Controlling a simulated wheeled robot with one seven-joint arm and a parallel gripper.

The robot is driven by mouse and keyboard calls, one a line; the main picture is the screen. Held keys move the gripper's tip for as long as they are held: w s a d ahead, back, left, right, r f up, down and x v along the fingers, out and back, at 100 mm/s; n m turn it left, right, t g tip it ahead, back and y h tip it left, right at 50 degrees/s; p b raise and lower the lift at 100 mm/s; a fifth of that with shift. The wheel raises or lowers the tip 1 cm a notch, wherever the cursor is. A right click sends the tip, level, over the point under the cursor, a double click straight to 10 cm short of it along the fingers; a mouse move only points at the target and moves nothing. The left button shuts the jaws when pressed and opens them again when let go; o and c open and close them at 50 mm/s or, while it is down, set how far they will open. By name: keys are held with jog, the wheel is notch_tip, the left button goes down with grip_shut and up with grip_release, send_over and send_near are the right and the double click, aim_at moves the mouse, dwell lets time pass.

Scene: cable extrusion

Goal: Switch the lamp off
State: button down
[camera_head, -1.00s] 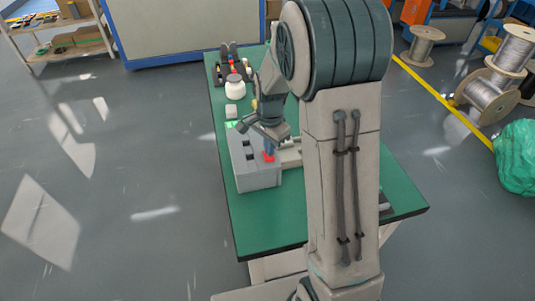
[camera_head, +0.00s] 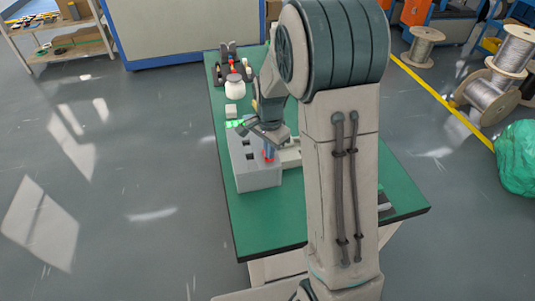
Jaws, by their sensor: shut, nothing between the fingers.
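A grey control box (camera_head: 262,178) stands on the green table, with dark switches (camera_head: 249,156) on its top. A small red part (camera_head: 269,158) shows on the box's right side, partly hidden by my gripper. A bright green glowing patch (camera_head: 233,123) lies just behind the box; I take it for the lamp, and it looks lit. My gripper (camera_head: 269,151) is shut and empty, pointing down at the red part. Its bluish fingertips overlap the red part in this view; I cannot tell whether they touch it.
A white round jar (camera_head: 235,87) and a small white block (camera_head: 231,111) stand behind the box. A dark fixture (camera_head: 230,65) is at the table's far end. The green table (camera_head: 275,218) is bare in front of the box.

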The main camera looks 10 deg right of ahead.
jog(key=shift+f, duration=0.25)
jog(key=shift+r, duration=0.15)
jog(key=shift+r+p, duration=2.5)
jog(key=shift+r, duration=0.95)
jog(key=s+r+n+t, duration=0.1)
jog(key=s+r+n, duration=0.5)
jog(key=s, duration=0.4)
jog(key=s+r+n+t, duration=0.2)
jog(key=s+r+n, duration=0.4)
jog(key=s, duration=0.5)
jog(key=shift+s, duration=0.15)
